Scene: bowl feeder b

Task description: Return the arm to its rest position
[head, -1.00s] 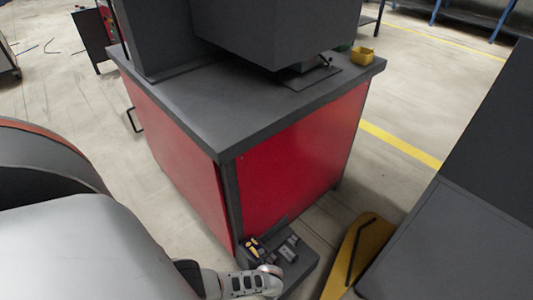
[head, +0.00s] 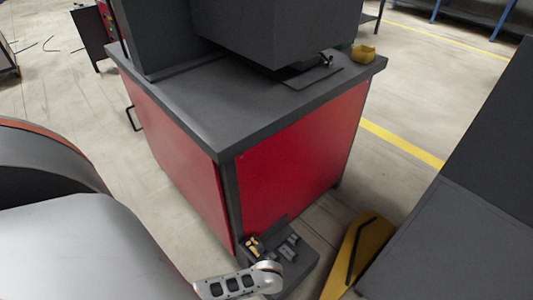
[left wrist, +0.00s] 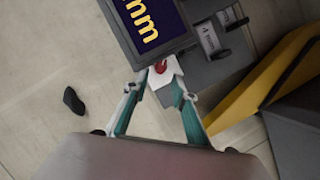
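My left arm's slotted grey link (head: 238,284) shows at the bottom of the head view, in front of a low dark box. Its gripper cannot be made out there. In the left wrist view, the teal fingers of my left gripper (left wrist: 158,80) stand apart, with bare floor showing between them, and I see nothing clearly held. A small white block with a red button (left wrist: 161,68) appears by the fingertips; I cannot tell its distance from them. My right gripper is in neither view.
A red cabinet (head: 300,150) with a dark top stands ahead. The dark box (head: 300,262) with small controls is at its foot; its screen (left wrist: 150,22) shows in the wrist view. A yellow part (head: 352,262) and dark panel (head: 440,240) are right. Floor is clear at left.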

